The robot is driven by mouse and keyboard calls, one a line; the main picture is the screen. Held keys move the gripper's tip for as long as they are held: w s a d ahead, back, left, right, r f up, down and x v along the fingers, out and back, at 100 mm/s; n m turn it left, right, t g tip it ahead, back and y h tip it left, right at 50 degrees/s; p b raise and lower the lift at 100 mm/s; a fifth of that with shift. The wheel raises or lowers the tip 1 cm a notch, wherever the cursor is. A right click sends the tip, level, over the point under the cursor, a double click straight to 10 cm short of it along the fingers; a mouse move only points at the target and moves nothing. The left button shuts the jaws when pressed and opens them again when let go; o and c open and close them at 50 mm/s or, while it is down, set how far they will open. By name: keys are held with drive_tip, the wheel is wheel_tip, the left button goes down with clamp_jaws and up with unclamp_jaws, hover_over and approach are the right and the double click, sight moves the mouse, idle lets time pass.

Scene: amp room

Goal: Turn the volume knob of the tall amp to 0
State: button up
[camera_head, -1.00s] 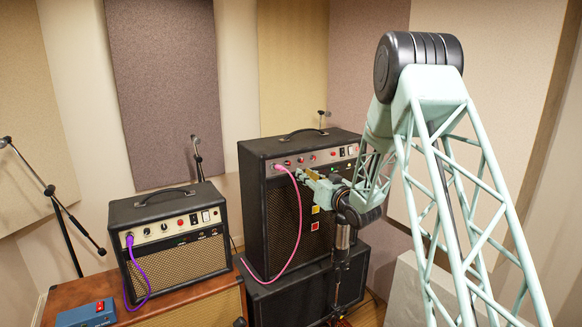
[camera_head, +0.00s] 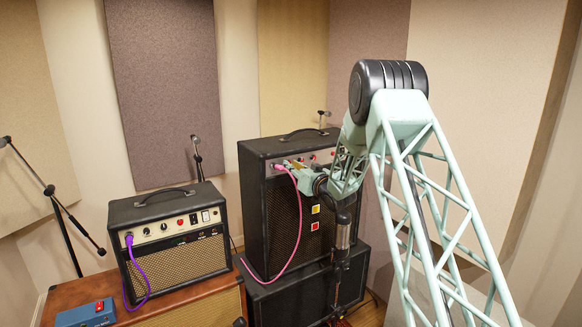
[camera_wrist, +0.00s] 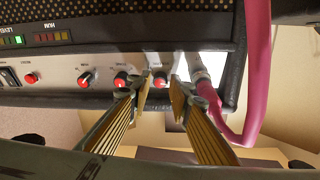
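The tall amp (camera_head: 262,222) is a black cabinet with a knob panel near its top, standing on another black cabinet. In the wrist view its pale panel (camera_wrist: 55,72) appears upside down with a row of red-topped knobs. My gripper (camera_wrist: 161,84) is open, its two tips on either side of the knob (camera_wrist: 160,78) closest to the cable plug. Whether the tips touch that knob I cannot tell, and its label is too blurred to read. In the head view my gripper (camera_head: 290,164) is at the panel's left part, and my arm hides the panel's right part.
A pink cable (camera_head: 300,222) is plugged in at the panel's end, close beside my finger in the wrist view (camera_wrist: 258,75). A smaller amp (camera_head: 172,243) with a purple cable (camera_head: 133,270) stands left. Microphone stands (camera_head: 72,220) are behind.

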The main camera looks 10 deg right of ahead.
drive_tip(key=shift+w+a, duration=0.1)
drive_tip(key=shift+w, duration=0.2)
drive_tip(key=c, duration=0.6)
drive_tip(key=shift+f+n+b, duration=0.1)
drive_tip(key=shift+n+b, duration=0.6)
drive_tip(key=shift+b, duration=0.2)
drive_tip(key=shift+d+n+g+y+b, duration=0.1)
drive_tip(key=shift+n+g+y+b, duration=0.3)
drive_tip(key=shift+n+b, duration=1.3)
drive_tip(key=shift+d+n+g+y+b, duration=0.1)
drive_tip(key=shift+n+y+b, duration=0.6)
drive_tip(key=shift+n+b, duration=1)
drive_tip(key=shift+n+p, duration=0.4)
drive_tip(key=shift+n, duration=0.2)
